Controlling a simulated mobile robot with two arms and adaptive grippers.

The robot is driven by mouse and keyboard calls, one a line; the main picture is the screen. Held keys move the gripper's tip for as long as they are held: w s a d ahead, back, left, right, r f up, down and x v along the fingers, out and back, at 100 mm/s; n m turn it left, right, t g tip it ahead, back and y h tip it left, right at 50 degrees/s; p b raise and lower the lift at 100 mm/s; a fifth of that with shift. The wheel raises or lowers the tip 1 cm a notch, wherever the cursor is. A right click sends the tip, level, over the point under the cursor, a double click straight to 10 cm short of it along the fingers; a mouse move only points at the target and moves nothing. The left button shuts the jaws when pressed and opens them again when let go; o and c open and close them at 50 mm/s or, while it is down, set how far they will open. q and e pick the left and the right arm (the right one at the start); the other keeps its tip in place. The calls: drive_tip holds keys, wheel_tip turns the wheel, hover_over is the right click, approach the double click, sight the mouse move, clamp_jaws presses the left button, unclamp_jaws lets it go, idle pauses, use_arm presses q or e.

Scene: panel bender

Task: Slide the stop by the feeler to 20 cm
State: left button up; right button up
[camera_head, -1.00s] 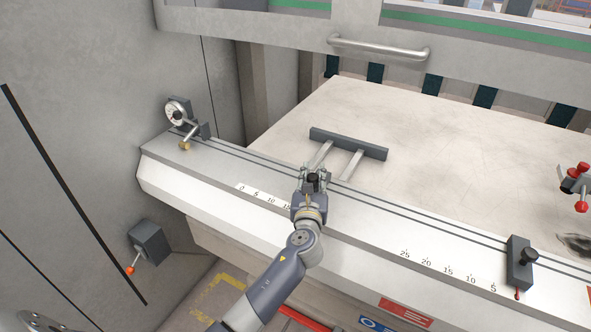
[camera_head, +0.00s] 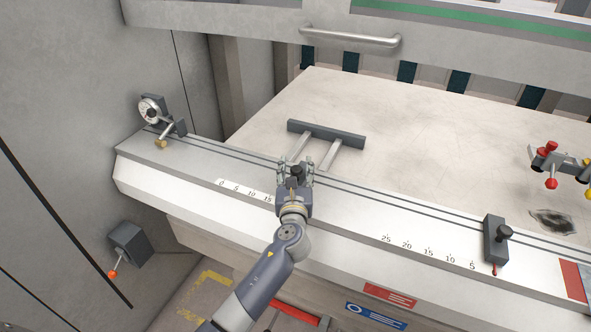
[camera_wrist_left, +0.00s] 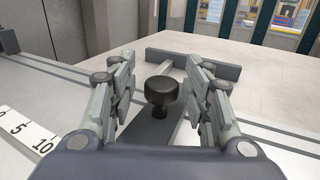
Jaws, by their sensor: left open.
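The stop nearer the dial feeler (camera_head: 153,110) has a dark grey crossbar (camera_head: 326,134) on two light rods lying over the table. Its black knob (camera_wrist_left: 161,90) stands between the fingers of my left gripper (camera_head: 296,171) in the left wrist view. The fingers are open, one on each side of the knob, with gaps showing. The stop's dark body (camera_wrist_left: 155,130) shows under the knob; my gripper hides most of it in the head view. The white scale (camera_head: 244,190) reads 0, 5, 10, 15, and my gripper covers what lies past 15. My right gripper is not in view.
A clamp with red knobs (camera_head: 551,165) stands on the table. A handle bar (camera_head: 350,37) crosses above. The rail between the stops is clear.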

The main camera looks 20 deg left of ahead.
use_arm(q)
drive_tip(key=v, duration=1.2)
drive_tip(key=shift+s, duration=0.1)
